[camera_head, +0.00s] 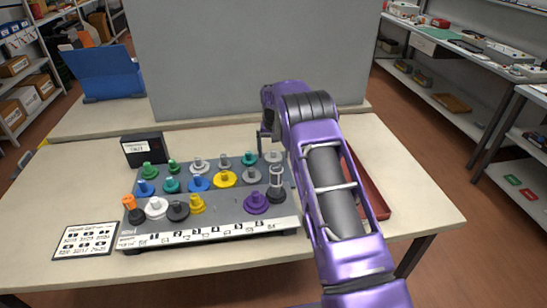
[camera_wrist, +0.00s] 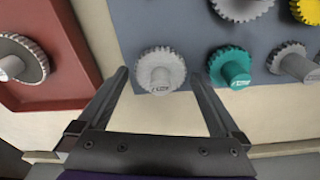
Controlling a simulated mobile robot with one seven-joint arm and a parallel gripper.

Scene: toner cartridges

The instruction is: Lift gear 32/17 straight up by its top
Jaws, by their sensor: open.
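A pale grey gear with a raised hub (camera_wrist: 160,68) stands at the corner of the grey gear board (camera_wrist: 185,20) in the wrist view. It also shows at the back right of the board in the head view (camera_head: 273,156). Its hub label is too small to read for certain as 32/17. My gripper (camera_wrist: 160,76) is open and empty, with one finger on each side of this gear in the picture. I cannot tell how far above it the fingertips are. In the head view my gripper (camera_head: 266,143) is at the board's back right corner, partly hidden by my arm.
A teal gear (camera_wrist: 231,67) stands close beside my right finger in the wrist view. A red tray (camera_head: 368,185) right of the board holds a grey gear (camera_wrist: 22,60). Several coloured gears fill the board. A black box (camera_head: 145,149) stands behind its left end.

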